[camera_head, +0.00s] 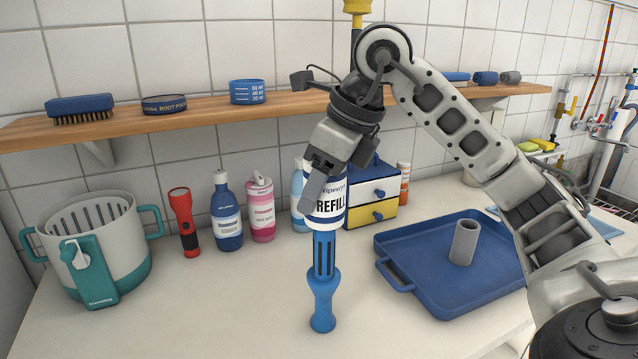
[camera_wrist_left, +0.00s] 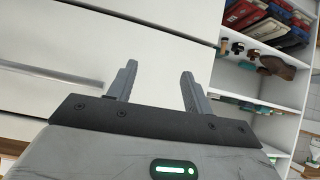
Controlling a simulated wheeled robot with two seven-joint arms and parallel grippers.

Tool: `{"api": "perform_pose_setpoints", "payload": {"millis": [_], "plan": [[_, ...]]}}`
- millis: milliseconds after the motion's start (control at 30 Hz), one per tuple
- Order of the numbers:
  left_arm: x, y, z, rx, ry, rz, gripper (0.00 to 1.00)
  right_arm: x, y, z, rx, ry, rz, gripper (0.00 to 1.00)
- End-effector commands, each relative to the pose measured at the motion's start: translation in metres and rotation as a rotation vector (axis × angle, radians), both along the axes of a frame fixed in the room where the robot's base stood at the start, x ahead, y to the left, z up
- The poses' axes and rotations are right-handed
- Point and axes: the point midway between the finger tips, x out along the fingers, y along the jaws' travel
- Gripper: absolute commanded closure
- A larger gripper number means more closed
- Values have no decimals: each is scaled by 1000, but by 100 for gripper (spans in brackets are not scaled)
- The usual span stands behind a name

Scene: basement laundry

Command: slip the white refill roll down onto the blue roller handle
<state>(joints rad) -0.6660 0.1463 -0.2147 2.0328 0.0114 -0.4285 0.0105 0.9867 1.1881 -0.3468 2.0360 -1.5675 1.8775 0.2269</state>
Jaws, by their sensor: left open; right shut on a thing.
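The blue roller handle (camera_head: 323,290) stands upright on the white counter, its slotted upper part showing. The white refill roll (camera_head: 331,207), with blue bands and the word REFILL, is at the top of the handle. Its lower edge overlaps the handle's upper end in the picture; how far it is over the handle is hidden inside the roll. My right gripper (camera_head: 325,175) comes from above and is shut on the roll, with a finger across its left side. My left gripper (camera_wrist_left: 160,88) shows in the left wrist view, open and empty, facing white drawer fronts.
A blue tray (camera_head: 400,281) with a grey tube (camera_head: 464,242) is to the right. A small drawer box (camera_head: 383,190) and several bottles stand behind. A red flashlight (camera_head: 184,222) and a grey-teal bucket (camera_head: 135,245) are at left. A wooden shelf (camera_head: 200,110) runs above. The front counter is clear.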

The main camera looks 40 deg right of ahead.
Motion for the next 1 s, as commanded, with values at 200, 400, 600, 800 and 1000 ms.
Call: {"api": "perform_pose_setpoints", "payload": {"millis": [200, 400, 600, 800, 1000], "plan": [[3, 0, 1, 1, -6, 0, 49, 0, 0, 0, 0, 0, 1, 75], [5, 0, 4, 1, -11, 0, 49, 0, 0, 0, 0, 1, 0, 75], [5, 0, 3, 1, -11, 0, 49, 0, 0, 0, -1, 1, 1, 75], [5, 0, 3, 1, -11, 0, 49, 0, 0, 0, 0, 0, 1, 75], [3, 1, 5, 1, -6, 1, 49, 0, 0, 0, 0, 1, 1, 75]]}}
